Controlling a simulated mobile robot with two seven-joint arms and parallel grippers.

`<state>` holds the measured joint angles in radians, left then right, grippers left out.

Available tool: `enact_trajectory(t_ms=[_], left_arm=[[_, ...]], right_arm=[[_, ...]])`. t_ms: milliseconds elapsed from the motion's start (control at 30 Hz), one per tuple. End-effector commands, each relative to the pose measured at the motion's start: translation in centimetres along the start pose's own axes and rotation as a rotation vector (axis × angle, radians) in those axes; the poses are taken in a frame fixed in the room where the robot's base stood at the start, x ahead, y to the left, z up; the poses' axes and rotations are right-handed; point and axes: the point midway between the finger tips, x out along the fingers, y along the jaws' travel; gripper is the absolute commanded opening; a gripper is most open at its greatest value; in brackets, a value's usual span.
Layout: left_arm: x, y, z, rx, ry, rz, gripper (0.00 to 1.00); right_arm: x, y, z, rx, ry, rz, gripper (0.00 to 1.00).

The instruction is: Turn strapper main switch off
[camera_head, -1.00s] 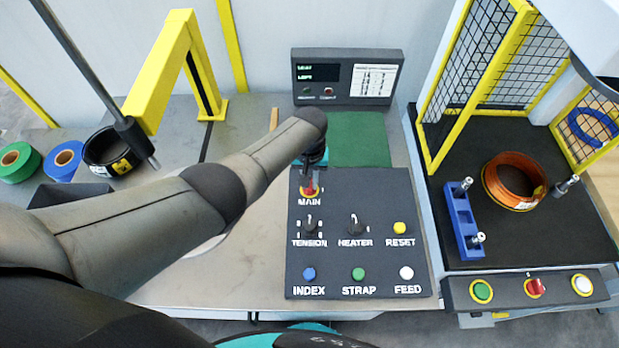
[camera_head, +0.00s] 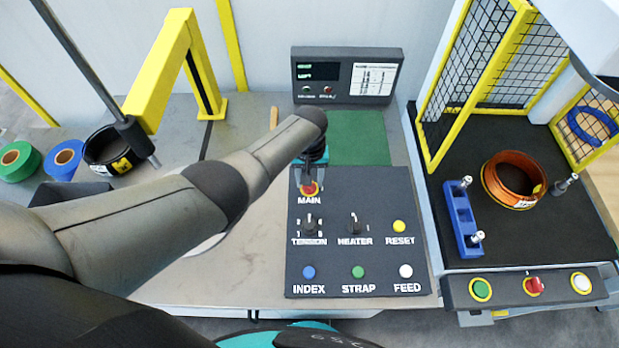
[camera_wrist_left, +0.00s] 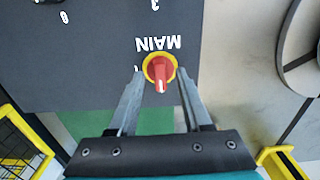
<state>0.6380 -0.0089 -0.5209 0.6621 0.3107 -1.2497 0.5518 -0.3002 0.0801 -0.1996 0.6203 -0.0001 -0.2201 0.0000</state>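The main switch (camera_head: 309,188) is a red rotary knob on a yellow ring, above the MAIN label on the dark control panel (camera_head: 375,193). In the left wrist view the main switch (camera_wrist_left: 160,71) has its red handle pointing toward the gripper, with a white mark at its end. My left gripper (camera_wrist_left: 160,82) is open, one finger on each side of the knob, with gaps showing; contact cannot be told. In the head view my left gripper (camera_head: 309,178) is over the switch and partly hides it. My right gripper is not in view.
The panel also carries tension (camera_head: 309,226) and heater (camera_head: 354,226) knobs and several coloured buttons. A display box (camera_head: 346,77) stands behind a green mat (camera_head: 359,138). A copper coil (camera_head: 513,181) sits on the black table at right, beside a yellow mesh fence.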

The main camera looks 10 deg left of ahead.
Motion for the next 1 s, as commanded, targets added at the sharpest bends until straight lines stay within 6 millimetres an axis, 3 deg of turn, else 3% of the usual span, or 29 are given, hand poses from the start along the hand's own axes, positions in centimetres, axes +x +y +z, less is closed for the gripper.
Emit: enact_trajectory(t_ms=[233, 367, 633, 1000], left_arm=[[-0.1, -0.1, 0.1, 0.001, -0.002, -0.001, 0.49], [-1.2, 0.0, 0.0, 0.001, 0.0, 0.0, 0.49], [-5.6, 0.0, 0.0, 0.0, 0.001, 0.0, 0.49], [-11.5, 0.0, 0.0, 0.001, 0.002, 0.002, 0.49]], right_arm=[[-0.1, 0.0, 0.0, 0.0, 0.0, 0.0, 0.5], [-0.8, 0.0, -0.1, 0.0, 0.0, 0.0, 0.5], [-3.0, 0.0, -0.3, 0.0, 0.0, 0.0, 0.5], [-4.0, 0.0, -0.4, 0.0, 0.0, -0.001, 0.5]])
